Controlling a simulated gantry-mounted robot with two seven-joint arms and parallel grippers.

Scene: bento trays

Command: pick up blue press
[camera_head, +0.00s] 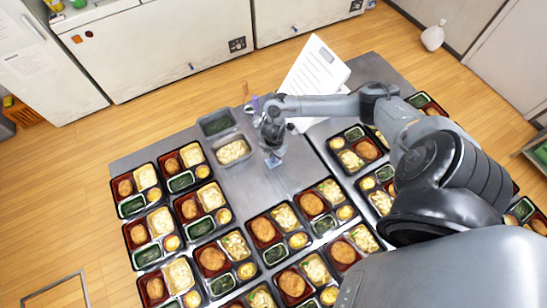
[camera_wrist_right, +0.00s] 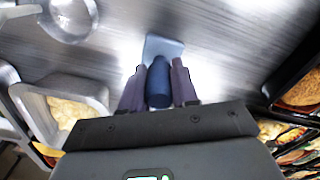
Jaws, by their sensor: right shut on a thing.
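The blue press has a dark blue handle (camera_wrist_right: 158,88) and a flat light blue plate (camera_wrist_right: 165,46), both clear in the right wrist view. My right gripper (camera_wrist_right: 154,82) is shut on the handle, one finger on each side. The plate shows beyond the fingertips, over the metal table. In the head view my right gripper (camera_head: 272,146) points down right of the grey food pans, and the press's pale plate (camera_head: 274,161) shows below it. I cannot tell whether the plate touches the table. My left gripper is not in view.
A pan of greens (camera_head: 204,135) and a pan of pale food (camera_head: 248,157) stand left of the gripper. Papers (camera_head: 316,72) lie behind the arm. Many filled bento trays (camera_head: 121,206) cover the front and right. Bare steel table (camera_head: 290,177) surrounds the press.

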